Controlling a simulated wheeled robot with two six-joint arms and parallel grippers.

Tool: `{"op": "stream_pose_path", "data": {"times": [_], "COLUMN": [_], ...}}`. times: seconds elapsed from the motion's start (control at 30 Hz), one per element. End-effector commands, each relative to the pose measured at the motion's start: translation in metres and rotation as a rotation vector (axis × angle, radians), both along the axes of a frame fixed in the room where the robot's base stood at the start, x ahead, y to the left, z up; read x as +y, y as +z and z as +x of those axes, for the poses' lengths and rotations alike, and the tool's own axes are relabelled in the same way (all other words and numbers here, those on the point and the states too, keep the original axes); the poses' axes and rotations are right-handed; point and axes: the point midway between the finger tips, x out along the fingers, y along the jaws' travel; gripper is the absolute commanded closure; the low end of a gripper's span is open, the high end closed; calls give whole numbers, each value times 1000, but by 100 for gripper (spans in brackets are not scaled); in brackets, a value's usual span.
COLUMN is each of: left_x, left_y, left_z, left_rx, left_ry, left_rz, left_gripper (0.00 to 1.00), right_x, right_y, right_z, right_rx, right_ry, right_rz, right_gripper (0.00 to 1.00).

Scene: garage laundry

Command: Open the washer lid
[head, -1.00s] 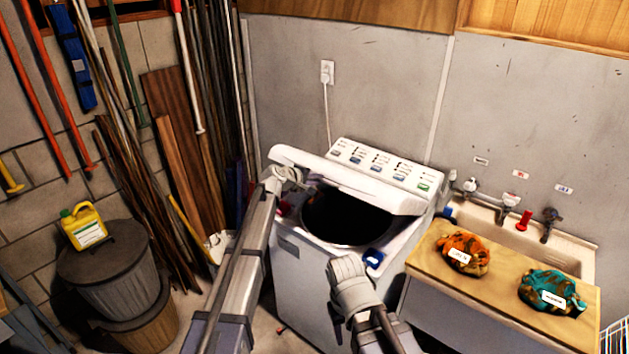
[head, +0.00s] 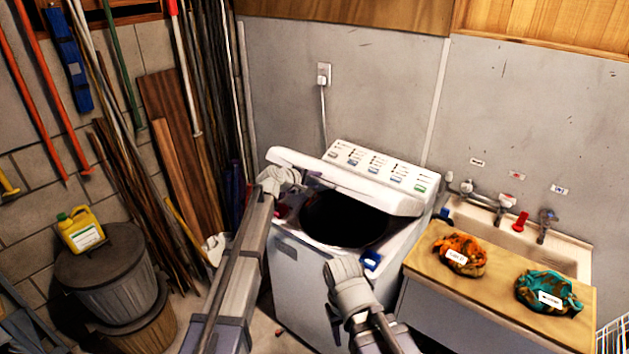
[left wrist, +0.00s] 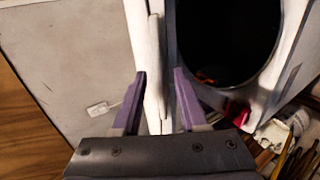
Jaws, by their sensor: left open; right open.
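The white washer (head: 300,285) stands against the back wall with its lid (head: 350,180) raised and tilted, leaving the dark drum opening (head: 345,220) exposed. My left gripper (head: 287,178) is at the lid's left end. In the left wrist view its open fingers (left wrist: 160,88) are on either side of the lid's white edge (left wrist: 152,70); I cannot tell whether they touch it. The drum opening (left wrist: 228,40) also shows there, with a small orange patch inside. My right gripper (head: 343,270) is open and empty in front of the washer.
A blue object (head: 371,260) is on the washer's front right corner. At right, a sink (head: 565,258) has a wooden counter (head: 500,283) with an orange cloth bundle (head: 460,252) and a teal one (head: 546,291). Bins (head: 105,275) and leaning boards (head: 185,180) stand at left.

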Motion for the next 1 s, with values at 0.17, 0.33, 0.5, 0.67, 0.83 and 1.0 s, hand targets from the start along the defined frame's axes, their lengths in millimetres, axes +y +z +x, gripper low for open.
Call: {"op": "stream_pose_path", "data": {"times": [0.17, 0.33, 0.5, 0.67, 0.83, 1.0], "left_x": [2, 9, 23, 35, 41, 41], "left_y": [2, 10, 24, 36, 38, 37], "left_z": [-2, -14, -33, -51, -56, -56], "left_rx": [0, 0, 0, 0, 0, 0], "left_ry": [1, 1, 1, 1, 0, 0], "left_rz": [0, 0, 0, 0, 0, 0], "left_gripper": [57, 57, 57, 57, 57, 57], "right_x": [0, 0, 0, 0, 0, 0], "right_y": [2, 10, 24, 36, 38, 37], "right_z": [0, 0, 0, 0, 0, 0], "right_rx": [0, 0, 0, 0, 0, 0], "right_ry": [0, -2, -4, -7, -8, -8], "right_rz": [0, 0, 1, 1, 2, 2], "right_gripper": [50, 50, 50, 50, 50, 50]}}
